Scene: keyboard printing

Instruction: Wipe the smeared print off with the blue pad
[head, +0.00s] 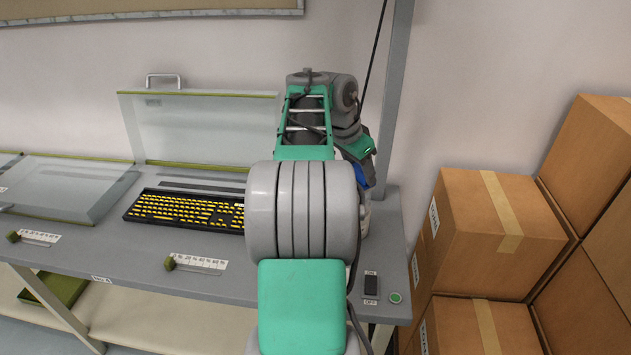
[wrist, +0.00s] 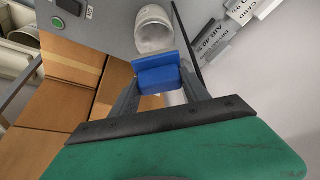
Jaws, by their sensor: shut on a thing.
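My gripper (wrist: 157,80) is shut on the blue pad (wrist: 158,74), which sits between its two fingers in the wrist view. In the head view the pad (head: 363,178) is a small blue patch at the right end of the bench, partly hidden behind my arm. A black keyboard (head: 185,209) with yellow keys lies on the bench, left of my arm; its right end meets my arm in the picture. My gripper is well to the right of the keyboard. I cannot make out a smeared print on the keys.
A clear lid with a handle (head: 198,128) stands open behind the keyboard. A closed clear-lidded unit (head: 70,186) is at left. A white round container (wrist: 154,30) stands just beyond the pad. A switch (head: 371,286) and green button are at the bench's front right. Cardboard boxes (head: 475,235) fill the right.

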